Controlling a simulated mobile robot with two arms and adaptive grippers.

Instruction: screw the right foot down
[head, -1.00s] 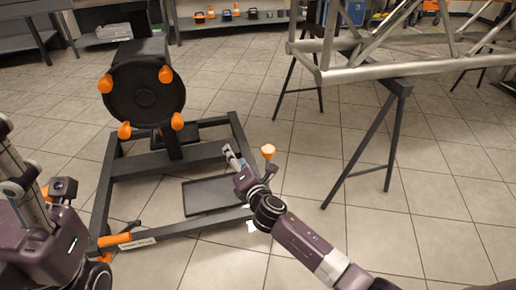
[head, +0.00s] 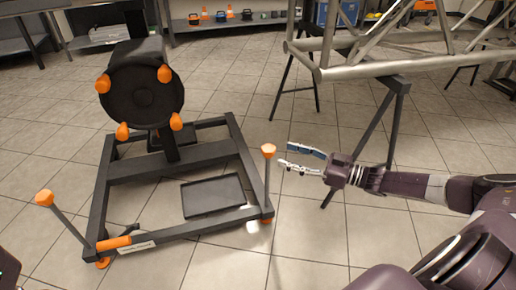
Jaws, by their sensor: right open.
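The right foot is a thin upright rod at the frame's front right corner, with an orange knob (head: 268,150) on top and an orange pad (head: 266,219) low at the floor. Whether the pad presses on the floor is too small to tell. My right gripper (head: 284,157) is open and empty, just right of the knob, its fingers pointing left at about knob height. I see no contact. The left foot's orange knob (head: 44,198) tops a tilted rod, with an orange pad (head: 103,263) at the front left corner. My left gripper is out of view.
The dark stand frame (head: 187,230) carries a round faceplate (head: 140,98) with orange clamps, a shallow tray (head: 213,196) and an orange handle (head: 114,242). A silver truss (head: 400,68) rests on a dark trestle (head: 363,140) at the right. Tiled floor is open in front.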

